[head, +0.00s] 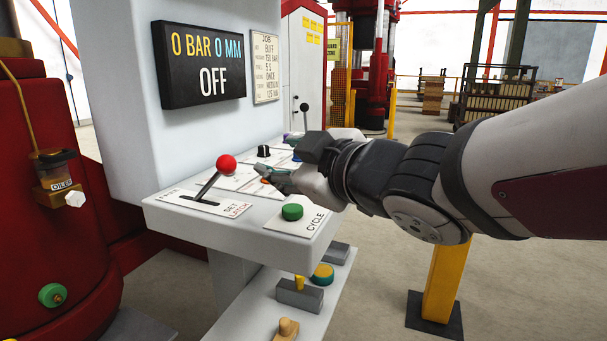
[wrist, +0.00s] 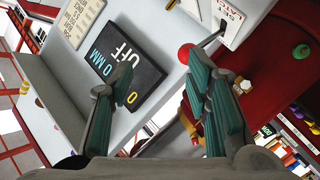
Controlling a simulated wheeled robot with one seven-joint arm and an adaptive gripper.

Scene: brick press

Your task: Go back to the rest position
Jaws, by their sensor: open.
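My gripper (head: 262,176) is over the control desk (head: 245,237) in the head view, pointing left toward the lever with the red knob (head: 226,163). In the wrist view my gripper (wrist: 170,85) has its two green-padded fingers apart with nothing between them. The green CYCLE button (head: 292,211) is below and in front of my gripper. My arm reaches in from the right and hides part of the desk's back panels.
A display (head: 200,65) reads 0 BAR 0 MM OFF, beside a JOB card (head: 265,53). A black knob (head: 264,151) and a black-balled lever (head: 304,107) stand behind my gripper. A yellow post (head: 445,280) stands below my arm. A lower shelf (head: 255,312) holds small blocks.

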